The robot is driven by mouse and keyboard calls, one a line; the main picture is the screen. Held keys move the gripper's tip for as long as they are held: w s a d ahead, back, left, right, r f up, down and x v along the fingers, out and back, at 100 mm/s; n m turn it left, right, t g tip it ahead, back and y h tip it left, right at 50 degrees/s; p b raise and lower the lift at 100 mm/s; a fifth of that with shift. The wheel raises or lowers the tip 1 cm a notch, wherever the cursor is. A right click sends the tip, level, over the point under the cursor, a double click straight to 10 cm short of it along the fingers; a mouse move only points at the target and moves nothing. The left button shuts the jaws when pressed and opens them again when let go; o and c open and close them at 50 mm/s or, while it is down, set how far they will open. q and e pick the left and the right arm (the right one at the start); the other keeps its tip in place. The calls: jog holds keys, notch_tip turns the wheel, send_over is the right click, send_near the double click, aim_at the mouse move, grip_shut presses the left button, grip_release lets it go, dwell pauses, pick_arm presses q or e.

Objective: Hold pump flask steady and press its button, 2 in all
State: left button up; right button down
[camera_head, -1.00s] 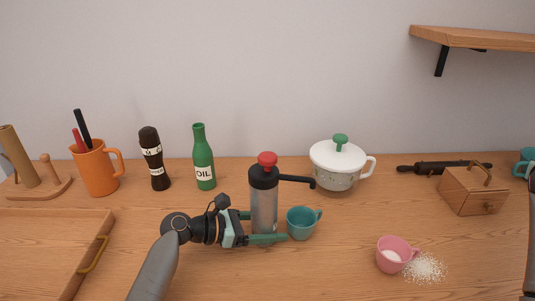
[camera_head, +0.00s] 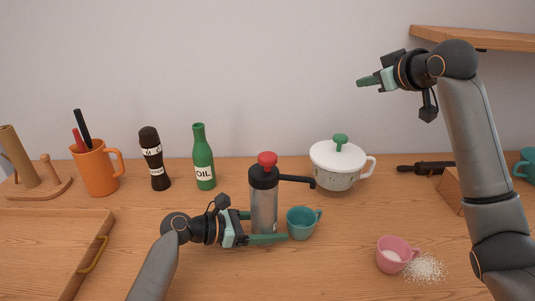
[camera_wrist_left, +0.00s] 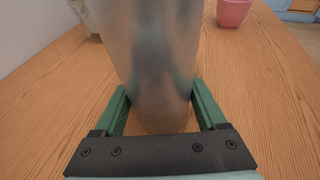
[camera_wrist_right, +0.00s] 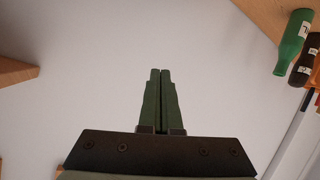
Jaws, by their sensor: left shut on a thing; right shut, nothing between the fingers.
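The pump flask (camera_head: 264,205) stands upright on the counter, with a grey body, a black head, a black spout pointing right and a red button (camera_head: 267,159) on top. My left gripper (camera_head: 265,228) is shut around the lower body of the flask. The left wrist view shows the metal body (camera_wrist_left: 158,60) between its fingers. My right gripper (camera_head: 360,82) is shut and empty, raised high in front of the wall, to the right of and above the red button. Its closed fingers also show in the right wrist view (camera_wrist_right: 158,100).
A teal cup (camera_head: 301,224) stands just right of the flask, below its spout. A white lidded pot (camera_head: 335,170) is behind right. A pink cup (camera_head: 391,257) sits beside spilled white grains (camera_head: 425,268). A green oil bottle (camera_head: 203,160) stands behind left. A shelf (camera_head: 480,38) hangs upper right.

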jog(key=s+a+r+n+g+y, duration=0.1)
jog(key=s+a+n+y, duration=0.15)
jog(key=a, duration=0.35)
jog(key=s+a+r+n+g+y, duration=0.1)
jog(key=s+a+r+n+g, duration=0.15)
jog(key=a, duration=0.35)
jog(key=n+g, duration=0.3)
jog(key=n, duration=0.3)
send_over(273, 157)
jog(key=shift+f, duration=0.5)
jog(key=shift+f, duration=4.4)
jog(key=shift+f, duration=0.1)
jog(key=shift+w+f, duration=0.1)
jog(key=shift+f, duration=0.2)
